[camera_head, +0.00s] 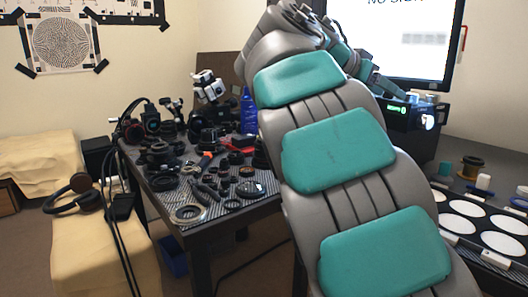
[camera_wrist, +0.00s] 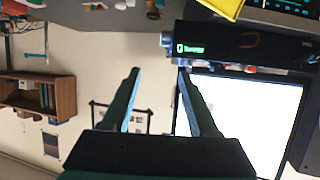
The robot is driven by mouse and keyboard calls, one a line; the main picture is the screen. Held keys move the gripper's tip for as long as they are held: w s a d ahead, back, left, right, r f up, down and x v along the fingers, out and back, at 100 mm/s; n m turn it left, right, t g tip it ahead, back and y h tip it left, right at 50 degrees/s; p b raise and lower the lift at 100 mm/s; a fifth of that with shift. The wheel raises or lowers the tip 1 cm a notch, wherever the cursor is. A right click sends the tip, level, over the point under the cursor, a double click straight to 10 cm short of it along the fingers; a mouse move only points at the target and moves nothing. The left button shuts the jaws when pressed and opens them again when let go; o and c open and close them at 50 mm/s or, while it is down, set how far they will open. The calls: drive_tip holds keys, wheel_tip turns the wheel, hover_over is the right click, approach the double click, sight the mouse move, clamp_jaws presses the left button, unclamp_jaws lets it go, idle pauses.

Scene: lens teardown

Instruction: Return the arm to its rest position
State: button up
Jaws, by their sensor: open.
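My arm, grey with teal pads, rises across the middle of the head view and bends over at the top. My gripper (camera_wrist: 158,72) shows in the wrist view with its two fingers apart and nothing between them. It points toward the wall and the monitor, and the wrist view appears upside down. The gripper's fingertips cannot be made out in the head view.
A dark table (camera_head: 233,209) with lens parts and tools stands left of my arm. A lit monitor (camera_head: 420,45) is behind it, also in the wrist view (camera_wrist: 262,118). A right-hand bench holds white discs (camera_head: 465,208). Headphones (camera_head: 78,190) lie on a draped surface at left.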

drive_tip(key=s+d+f+n+g+y, duration=0.1)
drive_tip(key=s+f+n+g+y, duration=0.2)
drive_tip(key=s+f, duration=0.75)
drive_tip(key=s+d+f+n+g+y, duration=0.1)
drive_tip(key=s+f+n+y, duration=0.45)
drive_tip(key=f, duration=0.85)
drive_tip(key=s+a+f+n+g+y, duration=0.2)
drive_tip(key=s+a+f, duration=0.4)
drive_tip(key=s+f, duration=0.3)
drive_tip(key=s+a+f+n+g+y, duration=0.1)
drive_tip(key=s+a+f, duration=0.5)
drive_tip(key=s, duration=0.8)
wheel_tip(320, 180, down, 4)
drive_tip(key=shift+s+a+r+n+g+y, duration=0.2)
drive_tip(key=shift+s+n+g+y, duration=0.2)
drive_tip(key=shift+n, duration=0.25)
drive_tip(key=shift+w, duration=0.15)
